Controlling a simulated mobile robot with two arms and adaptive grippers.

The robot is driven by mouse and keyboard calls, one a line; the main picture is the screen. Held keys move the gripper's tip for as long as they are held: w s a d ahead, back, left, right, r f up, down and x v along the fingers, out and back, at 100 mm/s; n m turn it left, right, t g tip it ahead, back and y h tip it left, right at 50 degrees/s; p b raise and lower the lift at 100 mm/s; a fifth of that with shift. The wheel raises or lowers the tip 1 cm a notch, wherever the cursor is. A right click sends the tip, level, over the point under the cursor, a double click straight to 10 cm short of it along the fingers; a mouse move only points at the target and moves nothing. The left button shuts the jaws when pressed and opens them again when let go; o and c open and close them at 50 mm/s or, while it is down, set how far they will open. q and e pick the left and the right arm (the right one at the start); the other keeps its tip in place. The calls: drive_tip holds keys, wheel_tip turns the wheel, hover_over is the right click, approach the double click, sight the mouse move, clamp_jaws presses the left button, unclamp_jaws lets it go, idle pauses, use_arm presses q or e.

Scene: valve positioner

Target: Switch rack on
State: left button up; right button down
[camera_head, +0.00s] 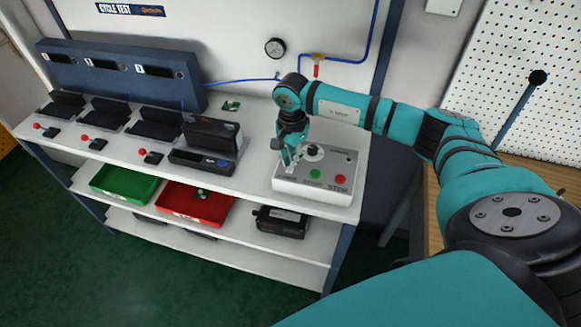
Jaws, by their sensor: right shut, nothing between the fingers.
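The rack (42,125) is a white bench with shelves and a back panel marked "CYCLE TEST". A grey control box (325,193) stands at its right end. The box has a black rotary knob (313,151), a green button (315,174) and a red button (340,179) with "STOP" below it. My right gripper (289,165) is shut and empty, pointing down at the left part of the box, just left of the knob. I cannot tell whether its tips touch the box. The gripper hides part of the box's left top. My left gripper is not in view.
Several black cradles stand left of the box, with small red-knobbed levers (85,139) in front. A green tray (124,184), a red tray (195,204) and a black device (281,221) sit on the shelf below. A gauge (275,48) and blue hose are behind.

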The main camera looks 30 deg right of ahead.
drive_tip(key=shift+f, duration=0.2)
drive_tip(key=shift+r, duration=0.1)
drive_tip(key=shift+r+p, duration=0.5)
drive_tip(key=shift+r, duration=0.4)
drive_tip(key=shift+r+p, duration=1.2)
drive_tip(key=shift+r, duration=1.35)
